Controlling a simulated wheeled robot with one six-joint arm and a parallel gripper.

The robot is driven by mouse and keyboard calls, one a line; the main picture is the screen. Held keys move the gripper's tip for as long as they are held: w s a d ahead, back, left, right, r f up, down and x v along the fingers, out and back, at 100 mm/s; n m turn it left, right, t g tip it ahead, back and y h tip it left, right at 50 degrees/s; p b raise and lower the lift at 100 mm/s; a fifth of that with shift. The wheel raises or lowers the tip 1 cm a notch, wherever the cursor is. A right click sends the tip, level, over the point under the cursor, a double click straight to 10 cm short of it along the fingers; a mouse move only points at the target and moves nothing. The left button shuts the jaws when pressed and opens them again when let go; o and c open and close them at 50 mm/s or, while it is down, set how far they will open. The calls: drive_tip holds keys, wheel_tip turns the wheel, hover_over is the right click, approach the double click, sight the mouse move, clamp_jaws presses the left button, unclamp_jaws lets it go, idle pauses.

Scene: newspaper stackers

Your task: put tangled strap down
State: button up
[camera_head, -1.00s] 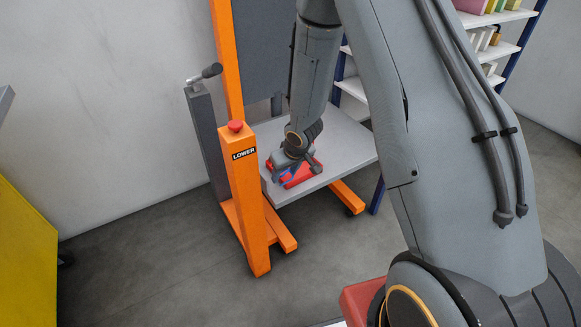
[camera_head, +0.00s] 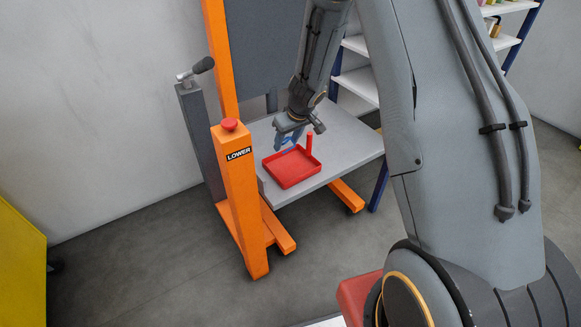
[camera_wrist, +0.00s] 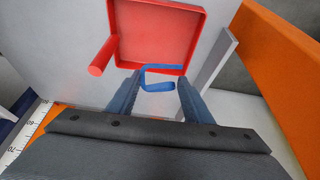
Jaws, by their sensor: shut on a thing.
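The tangled strap (camera_wrist: 160,86) shows in the wrist view as a blue bent band with an open U shape. My gripper (camera_wrist: 158,92) has its two blue fingers shut on it. In the head view my gripper (camera_head: 289,140) points down and is raised above a shallow red tray (camera_head: 291,167) on a grey platform. The red tray also shows in the wrist view (camera_wrist: 158,30), beyond the fingertips, and its visible floor is bare. In the head view the strap is too small to tell from the blue fingers.
The grey platform (camera_head: 340,150) belongs to an orange lift (camera_head: 243,200) with a red button marked LOWER (camera_head: 230,124). A red upright peg (camera_head: 309,144) stands at the tray's corner. White shelves (camera_head: 358,85) stand behind on the right. The platform right of the tray is clear.

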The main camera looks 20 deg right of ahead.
sight(285, 168)
drive_tip(key=shift+f+b, duration=4.6)
drive_tip(key=shift+f, duration=0.35)
drive_tip(key=shift+f, duration=0.2)
drive_tip(key=o, duration=1)
drive_tip(key=shift+r, duration=0.15)
